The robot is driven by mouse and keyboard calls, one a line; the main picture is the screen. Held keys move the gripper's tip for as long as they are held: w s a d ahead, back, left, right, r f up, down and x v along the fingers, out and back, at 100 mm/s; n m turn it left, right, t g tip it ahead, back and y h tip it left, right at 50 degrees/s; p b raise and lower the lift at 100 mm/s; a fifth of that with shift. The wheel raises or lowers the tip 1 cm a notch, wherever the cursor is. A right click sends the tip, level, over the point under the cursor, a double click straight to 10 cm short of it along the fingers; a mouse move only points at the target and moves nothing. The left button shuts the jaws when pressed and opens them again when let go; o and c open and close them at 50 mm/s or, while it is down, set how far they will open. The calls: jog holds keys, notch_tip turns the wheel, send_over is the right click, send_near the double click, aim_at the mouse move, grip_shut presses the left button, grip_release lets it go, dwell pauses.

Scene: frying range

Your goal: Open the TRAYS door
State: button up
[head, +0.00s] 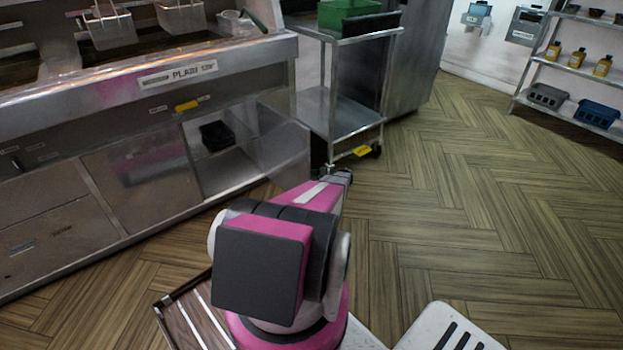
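The steel range front has a cabinet opening (213,165) with a black tray or bin (216,135) inside. A steel door panel (280,148) stands swung outward at the right side of this opening. I cannot read a TRAYS label on it, so I cannot confirm which door is named. My pink and grey arm reaches forward from the bottom of the view. My gripper (340,176) is at its far end, just right of the door panel's outer edge. It is small and partly hidden by my arm; its fingers and any contact with the door cannot be made out.
A steel trolley (345,113) with a green crate (348,12) stands just beyond my gripper. A closed steel panel (140,172) is left of the opening. Shelves (575,70) stand at the far right. Wooden floor (470,215) is clear on the right.

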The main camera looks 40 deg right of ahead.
jog(key=shift+w+d, duration=0.15)
jog(key=shift+w, duration=0.15)
jog(key=shift+s+d, duration=0.15)
jog(key=shift+c, duration=0.3)
jog(key=v, duration=1)
jog(key=shift+s, duration=0.45)
